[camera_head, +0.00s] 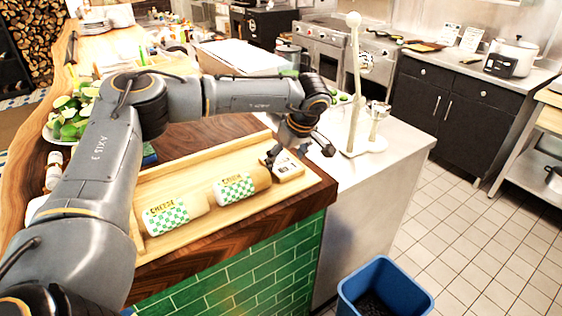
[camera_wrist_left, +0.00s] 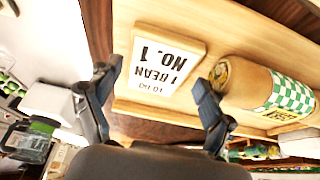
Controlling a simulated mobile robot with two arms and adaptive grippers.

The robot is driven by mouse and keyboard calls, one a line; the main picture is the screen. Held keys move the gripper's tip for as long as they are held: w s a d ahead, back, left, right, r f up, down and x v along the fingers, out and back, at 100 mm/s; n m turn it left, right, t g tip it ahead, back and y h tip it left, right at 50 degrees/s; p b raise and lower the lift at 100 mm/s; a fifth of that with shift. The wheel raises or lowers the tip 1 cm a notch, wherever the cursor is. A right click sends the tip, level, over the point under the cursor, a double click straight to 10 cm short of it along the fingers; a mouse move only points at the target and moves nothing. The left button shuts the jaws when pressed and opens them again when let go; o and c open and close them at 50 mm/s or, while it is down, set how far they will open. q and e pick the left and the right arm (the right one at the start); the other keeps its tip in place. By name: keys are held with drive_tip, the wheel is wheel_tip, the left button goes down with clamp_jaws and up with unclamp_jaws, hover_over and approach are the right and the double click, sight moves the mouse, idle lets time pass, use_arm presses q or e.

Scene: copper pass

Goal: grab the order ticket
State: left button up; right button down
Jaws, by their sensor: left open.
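The order ticket (camera_head: 289,168) is a small white card reading "NO. 1, 1 BEAN, TO GO", set on a light wooden piece. It lies at the right end of the wooden tray (camera_head: 160,245). In the left wrist view the ticket (camera_wrist_left: 160,66) appears upside down, between the fingertips in the picture. My left gripper (camera_head: 298,153) is open and empty just above the ticket; I cannot tell whether it touches. The open fingers also show in the left wrist view (camera_wrist_left: 155,78). My right gripper is not in view.
Two wrapped rolls, labelled "CHEESE" (camera_head: 172,214) and "CHKN" (camera_head: 238,187), lie on the tray left of the ticket. A pale upright press (camera_head: 352,90) stands on the metal counter to the right. A blue bin (camera_head: 385,290) is on the floor.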

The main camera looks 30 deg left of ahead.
use_arm(q)
drive_tip(key=shift+x, duration=0.95)
drive_tip(key=shift+r, duration=0.1)
drive_tip(key=c, duration=0.8)
drive_tip(key=shift+r, duration=0.1)
